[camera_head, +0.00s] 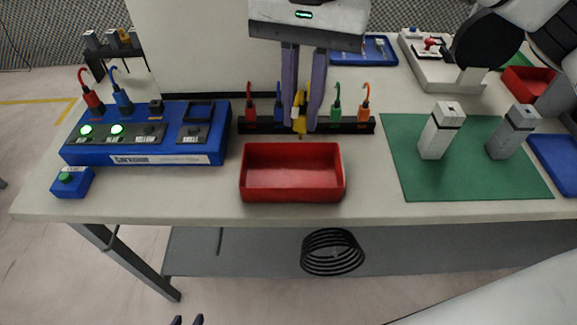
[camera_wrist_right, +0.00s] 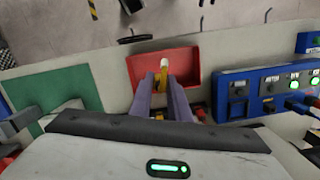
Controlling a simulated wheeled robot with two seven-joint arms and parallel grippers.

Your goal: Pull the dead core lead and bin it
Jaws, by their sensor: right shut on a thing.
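My right gripper (camera_head: 300,125) is shut on a yellow lead (camera_head: 299,104) at the middle of the black rack (camera_head: 350,127). In the right wrist view the yellow lead (camera_wrist_right: 163,82) sits between the fingertips, and its pale end overlaps the red bin (camera_wrist_right: 190,59). The lead's lower end shows in front of the rack; I cannot tell whether it is clear of it. Red (camera_head: 250,113), blue (camera_head: 278,113), green (camera_head: 336,113) and orange (camera_head: 364,112) leads stand in the rack. The red bin (camera_head: 292,196) is empty, in front of the rack. My left gripper (camera_head: 187,321) barely shows, fingertips apart.
A blue tester (camera_head: 140,160) with red and blue leads plugged in and two green lights stands at the left, with a blue button box (camera_head: 72,182). A black coil (camera_head: 333,252) lies below the tabletop.

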